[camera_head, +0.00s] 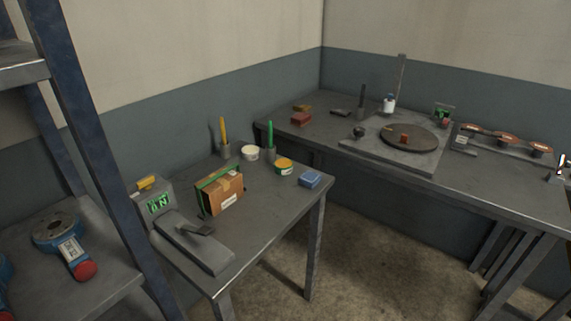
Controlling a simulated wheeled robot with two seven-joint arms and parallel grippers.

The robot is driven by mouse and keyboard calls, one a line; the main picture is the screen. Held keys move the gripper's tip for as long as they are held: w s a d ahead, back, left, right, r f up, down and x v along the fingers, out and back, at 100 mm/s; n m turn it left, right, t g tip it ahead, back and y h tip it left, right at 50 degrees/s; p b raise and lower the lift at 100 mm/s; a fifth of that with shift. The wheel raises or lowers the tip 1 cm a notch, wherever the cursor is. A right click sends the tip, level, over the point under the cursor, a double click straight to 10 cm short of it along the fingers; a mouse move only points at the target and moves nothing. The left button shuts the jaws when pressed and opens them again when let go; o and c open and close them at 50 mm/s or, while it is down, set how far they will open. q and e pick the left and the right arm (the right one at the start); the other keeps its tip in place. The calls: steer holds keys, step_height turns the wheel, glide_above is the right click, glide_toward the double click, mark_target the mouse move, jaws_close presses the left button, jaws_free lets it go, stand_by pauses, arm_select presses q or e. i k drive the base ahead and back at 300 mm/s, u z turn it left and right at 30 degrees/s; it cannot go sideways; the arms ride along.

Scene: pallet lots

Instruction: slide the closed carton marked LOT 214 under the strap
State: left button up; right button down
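A closed brown carton (221,196) stands on the near grey table. It has a white label low on its facing side; the writing is too small to read, so I cannot confirm LOT 214. A thin green band (218,176), perhaps the strap, runs along the carton's top and down by its left end. I cannot tell whether the band touches the carton or stands around it. Neither of my grippers is in view.
Left of the carton are a grey device with a green display (158,204) and a low grey block (206,249). A rack post (90,150) rises at left.

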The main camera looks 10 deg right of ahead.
mark_target(222, 193)
steer(key=z, duration=1.2)
steer(key=i, duration=2)
steer(key=u, duration=3.3)
